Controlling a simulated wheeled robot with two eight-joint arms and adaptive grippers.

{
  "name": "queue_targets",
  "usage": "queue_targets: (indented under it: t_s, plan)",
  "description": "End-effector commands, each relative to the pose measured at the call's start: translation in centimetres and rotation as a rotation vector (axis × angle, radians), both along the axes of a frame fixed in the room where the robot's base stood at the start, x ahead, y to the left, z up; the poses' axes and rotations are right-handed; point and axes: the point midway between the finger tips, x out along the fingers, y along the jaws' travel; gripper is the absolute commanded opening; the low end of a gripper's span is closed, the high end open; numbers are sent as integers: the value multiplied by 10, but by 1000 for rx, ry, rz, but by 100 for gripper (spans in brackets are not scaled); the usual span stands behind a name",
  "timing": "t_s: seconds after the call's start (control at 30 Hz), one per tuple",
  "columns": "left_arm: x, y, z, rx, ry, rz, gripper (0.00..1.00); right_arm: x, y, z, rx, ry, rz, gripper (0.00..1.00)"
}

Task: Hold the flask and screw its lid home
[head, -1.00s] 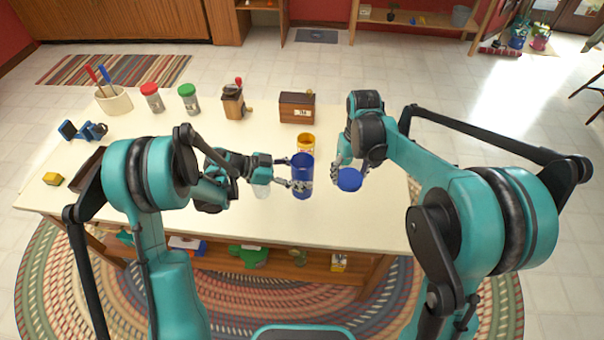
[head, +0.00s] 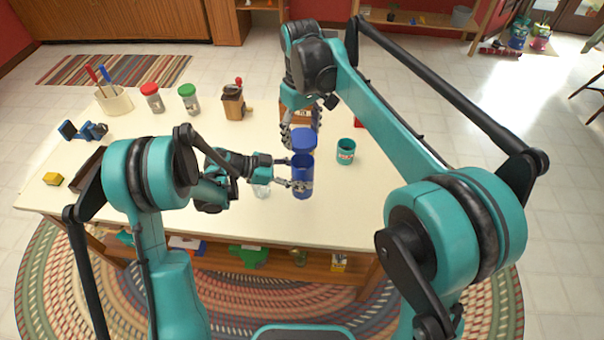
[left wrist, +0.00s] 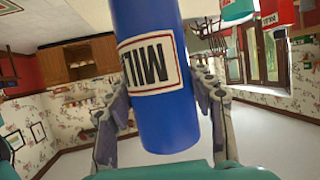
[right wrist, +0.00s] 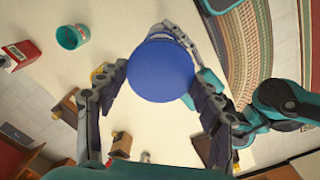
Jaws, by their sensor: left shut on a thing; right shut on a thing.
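The blue flask (head: 302,181) stands upright at the table's front, right of centre in the head view. My left gripper (head: 297,173) is shut around its side from the left. In the left wrist view the flask (left wrist: 160,115) fills the middle, with a white, red-edged label of dark letters. The blue lid (head: 304,143) is just above and behind the flask's mouth in the head view; I cannot tell the exact gap. My right gripper (head: 303,135) is shut on the lid from behind. In the right wrist view the round lid (right wrist: 160,70) hides most of what lies below it.
A teal cup (head: 346,150) stands right of the flask, with a red box (head: 359,121) behind it. A wooden box (head: 296,110) is partly hidden behind my right gripper. A grinder (head: 233,103) and lidded jars (head: 188,98) stand at the back left. The table's front edge is close.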

Motion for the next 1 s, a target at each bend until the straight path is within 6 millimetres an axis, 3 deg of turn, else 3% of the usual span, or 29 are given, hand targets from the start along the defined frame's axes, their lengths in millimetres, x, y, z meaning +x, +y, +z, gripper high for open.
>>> queue_targets:
  t_s: [0.17, 0.6, 1.0]
  plan:
    - [0, 0, 1, -1, 0, 0, 1, 0, 0, -4, 0, 0, -1, 50]
    - [0, 0, 1, -1, 0, 0, 1, 0, -1, -38, 1, -1, -1, 50]
    - [0, 0, 1, -1, 0, 0, 1, 0, 0, -39, 1, 1, -1, 50]
